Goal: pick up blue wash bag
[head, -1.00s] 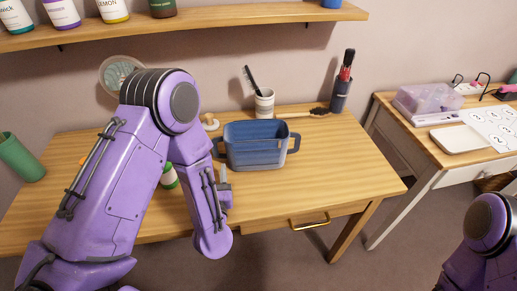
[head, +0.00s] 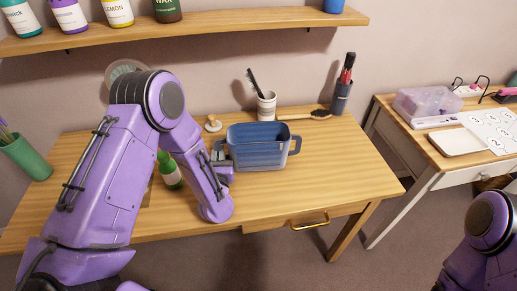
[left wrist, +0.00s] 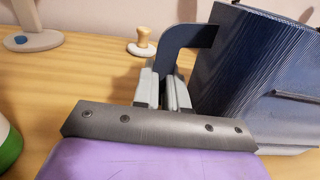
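The blue wash bag (head: 258,153) stands upright on the wooden table, with a loop handle at each side. My left gripper (head: 221,160) is at its left handle. In the left wrist view the bag (left wrist: 255,65) fills the right side, and its dark blue handle (left wrist: 188,38) comes down between the two grey fingertips of my left gripper (left wrist: 162,80). The fingers are close together with the handle between them. The lower part of the handle is hidden by the fingers. My right gripper is out of view; only part of my right arm shows at the lower right.
A green-capped bottle (head: 170,172) stands close behind my left forearm. A white cup with a brush (head: 265,104), a wooden brush (head: 305,115) and a dark holder (head: 341,97) are behind the bag. The table's right part is clear. A shelf (head: 210,28) runs above.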

